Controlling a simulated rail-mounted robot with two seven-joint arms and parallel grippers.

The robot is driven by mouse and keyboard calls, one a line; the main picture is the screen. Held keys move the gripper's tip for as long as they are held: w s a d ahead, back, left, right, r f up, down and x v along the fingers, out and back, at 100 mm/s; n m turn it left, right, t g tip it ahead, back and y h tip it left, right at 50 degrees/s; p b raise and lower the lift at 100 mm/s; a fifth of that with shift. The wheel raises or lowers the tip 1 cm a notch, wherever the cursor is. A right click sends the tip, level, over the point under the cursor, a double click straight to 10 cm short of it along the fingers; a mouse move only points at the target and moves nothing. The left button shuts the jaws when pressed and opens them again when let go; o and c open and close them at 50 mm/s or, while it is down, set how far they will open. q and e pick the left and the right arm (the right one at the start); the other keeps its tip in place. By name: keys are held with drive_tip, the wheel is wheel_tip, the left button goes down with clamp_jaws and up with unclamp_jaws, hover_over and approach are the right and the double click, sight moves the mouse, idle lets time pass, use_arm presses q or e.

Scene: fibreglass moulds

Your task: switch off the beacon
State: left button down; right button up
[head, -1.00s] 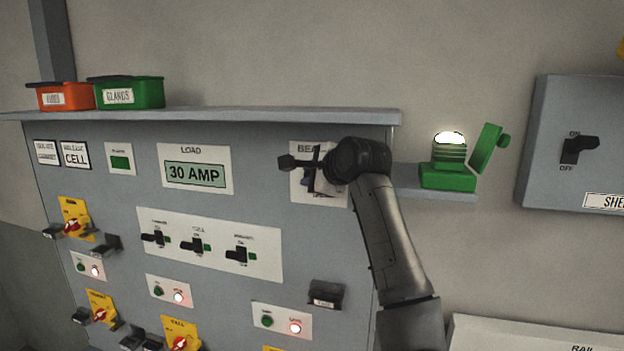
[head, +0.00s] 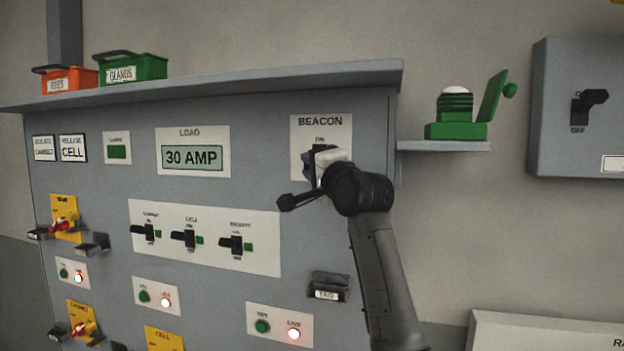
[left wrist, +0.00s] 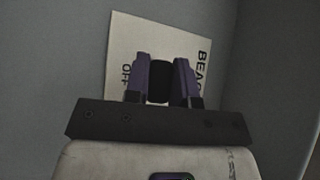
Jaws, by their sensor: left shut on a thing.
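The BEACON switch plate (head: 338,126) is at the right of the grey panel. My left gripper (head: 314,166) is at this plate, and its body and wrist hide much of the switch in the head view. In the left wrist view, the purple fingers are shut on the black switch lever (left wrist: 159,82), with the word OFF beside them on the plate (left wrist: 122,45). The beacon (head: 456,104), a green lamp with a white dome, stands on a small side shelf; its dome looks unlit. My right gripper is not in view.
Other switches (head: 185,238) and labelled buttons sit left of and below the plate. A black TAG holder (head: 328,288) juts out below. A shelf ledge (head: 230,88) with a red and a green bin (head: 132,70) runs above. A grey switch box (head: 580,140) is at right.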

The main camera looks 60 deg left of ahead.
use_arm(q)
drive_tip(key=shift+w+a+f+n+g+y+b, duration=0.15)
drive_tip(key=shift+f+n+g+y+b, duration=0.25)
drive_tip(key=shift+n+y+b, duration=0.4)
drive_tip(key=shift+w+a+f+n+g+y+b, duration=0.1)
drive_tip(key=shift+f+n+g+y+b, duration=0.35)
drive_tip(key=shift+n, duration=0.55)
drive_tip(key=shift+r, duration=0.1)
drive_tip(key=c, duration=1)
unclamp_jaws()
drive_tip(key=shift+o, duration=0.2)
drive_tip(key=b+v, duration=0.2)
drive_tip(key=v, duration=1.2)
drive_tip(key=shift+w, duration=0.1)
drive_tip(key=shift+a, duration=0.1)
